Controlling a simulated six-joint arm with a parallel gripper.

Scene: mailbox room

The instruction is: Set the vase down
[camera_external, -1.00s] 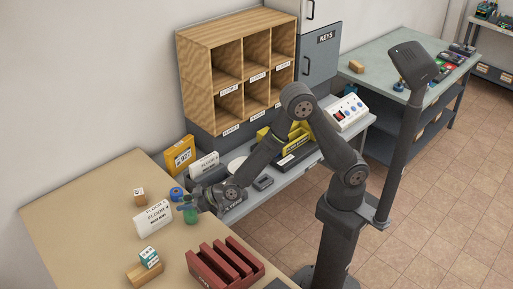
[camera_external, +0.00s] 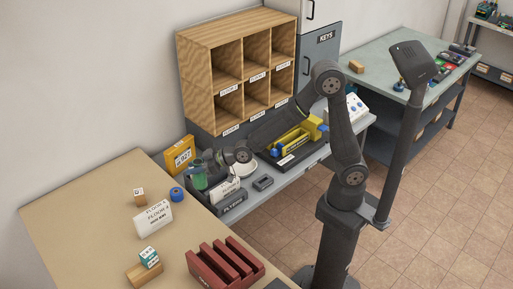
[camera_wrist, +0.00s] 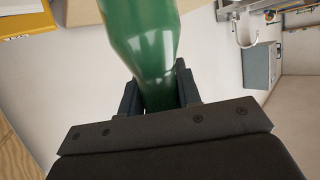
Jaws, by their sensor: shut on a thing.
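The vase (camera_external: 198,177) is green and shiny. In the external view my gripper (camera_external: 201,168) holds it near the right edge of the tan table (camera_external: 95,205), by the yellow box. In the wrist view the green vase (camera_wrist: 147,45) stands between the two dark fingers of my gripper (camera_wrist: 158,92), which are shut on its narrower part. I cannot tell from the external view whether its bottom touches anything.
A yellow box (camera_external: 179,154) stands just behind the vase. A white labelled block (camera_external: 224,188) and a grey tray (camera_external: 234,203) are close on its right. A blue roll (camera_external: 177,194), a white card block (camera_external: 153,219) and a dark red rack (camera_external: 226,266) are on the table.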

